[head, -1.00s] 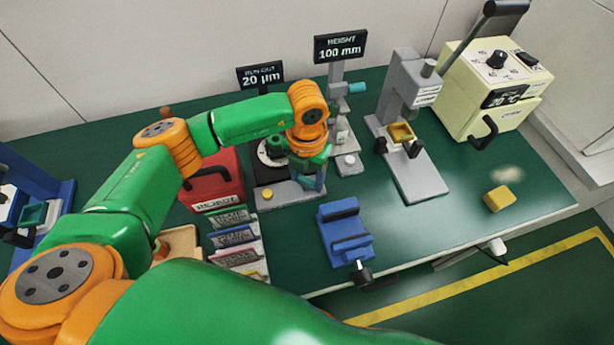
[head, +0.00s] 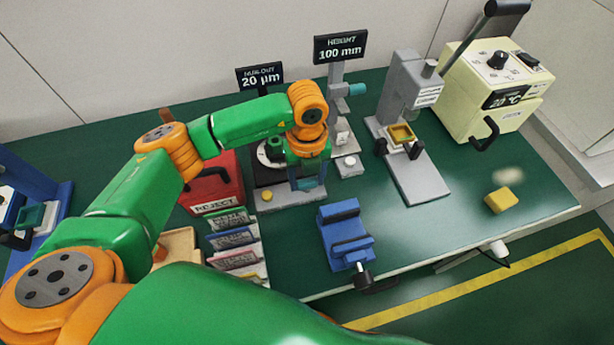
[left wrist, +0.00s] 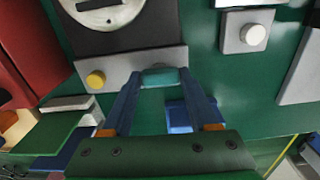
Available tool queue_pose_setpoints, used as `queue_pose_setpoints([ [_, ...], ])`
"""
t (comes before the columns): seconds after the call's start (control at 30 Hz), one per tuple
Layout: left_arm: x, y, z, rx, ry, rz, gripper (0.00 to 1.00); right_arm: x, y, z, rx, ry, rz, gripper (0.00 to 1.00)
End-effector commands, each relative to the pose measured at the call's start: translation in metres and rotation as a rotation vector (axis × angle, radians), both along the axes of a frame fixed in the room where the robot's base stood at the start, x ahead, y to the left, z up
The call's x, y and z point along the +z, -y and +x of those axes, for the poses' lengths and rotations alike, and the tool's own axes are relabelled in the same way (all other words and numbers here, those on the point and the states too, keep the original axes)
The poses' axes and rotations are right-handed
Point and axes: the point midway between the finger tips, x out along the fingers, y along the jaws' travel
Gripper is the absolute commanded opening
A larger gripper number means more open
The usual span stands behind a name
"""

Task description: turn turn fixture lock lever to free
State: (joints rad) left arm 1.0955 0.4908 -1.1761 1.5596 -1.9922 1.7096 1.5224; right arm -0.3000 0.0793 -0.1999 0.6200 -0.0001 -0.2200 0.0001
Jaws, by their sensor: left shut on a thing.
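The run-out fixture (head: 262,178) has a dark block with a round disc, a grey front base and a yellow button (head: 267,196). In the left wrist view, a teal lever-like piece (left wrist: 160,77) lies across the front edge of the fixture's grey base (left wrist: 118,72). My left gripper (head: 307,184) is at the right end of that base, pointing down. Its two blue-grey fingers (left wrist: 160,84) are shut on the teal piece. In the head view, my wrist and fingers hide most of this piece. My right gripper is not in view.
The red reject box (head: 213,186) and a rack of labelled cards (head: 234,243) stand left of the fixture. The height gauge (head: 340,130) stands behind right, and a blue clamp block (head: 343,235) in front right. Green table is clear farther right, around the yellow block (head: 501,200).

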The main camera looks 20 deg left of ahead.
Motion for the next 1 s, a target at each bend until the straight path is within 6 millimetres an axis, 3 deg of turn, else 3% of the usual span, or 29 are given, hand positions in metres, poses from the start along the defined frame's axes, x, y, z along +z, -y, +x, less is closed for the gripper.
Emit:
queue_pose_setpoints([
  [0.63, -0.0002, -0.0001, -0.0001, 0.044, -0.001, -0.001, 0.04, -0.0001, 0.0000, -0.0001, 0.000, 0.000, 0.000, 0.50],
  [0.67, -0.0002, -0.0001, -0.0001, 0.044, -0.001, -0.001, 0.65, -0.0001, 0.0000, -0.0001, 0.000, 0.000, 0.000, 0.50],
  [0.73, -0.0002, -0.0001, -0.0001, 0.044, 0.000, 0.000, 0.84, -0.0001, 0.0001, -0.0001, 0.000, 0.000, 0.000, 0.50],
  [0.77, -0.0002, -0.0001, -0.0001, 0.044, 0.000, 0.000, 0.90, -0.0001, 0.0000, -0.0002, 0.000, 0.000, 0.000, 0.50],
  [1.0, 0.0000, -0.0001, 0.0001, 0.043, 0.000, 0.000, 0.90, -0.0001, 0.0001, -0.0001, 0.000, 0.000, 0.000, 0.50],
])
